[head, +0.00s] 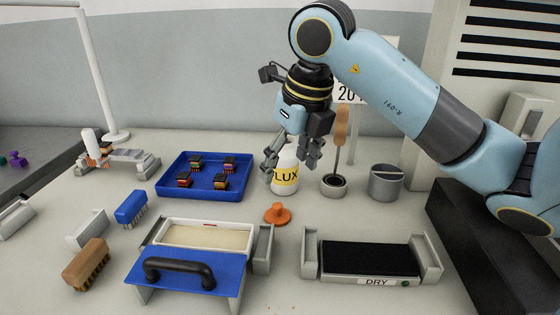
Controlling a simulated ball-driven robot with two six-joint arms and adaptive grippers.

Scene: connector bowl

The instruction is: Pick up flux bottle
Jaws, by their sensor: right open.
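The flux bottle (286,180) is white with a yellow label that reads "LUX" where it shows. It stands upright near the middle of the table in the head view. My right gripper (291,169) is open and points down at the bottle, with one finger at its left and the other at its upper right. The fingers partly cover the bottle's upper part and label. I cannot tell whether they touch it. My left gripper is not in view.
A brush (339,140) stands in a small pot right of the bottle, beside a grey cup (386,183). A blue tray (172,187) with several connectors lies left.

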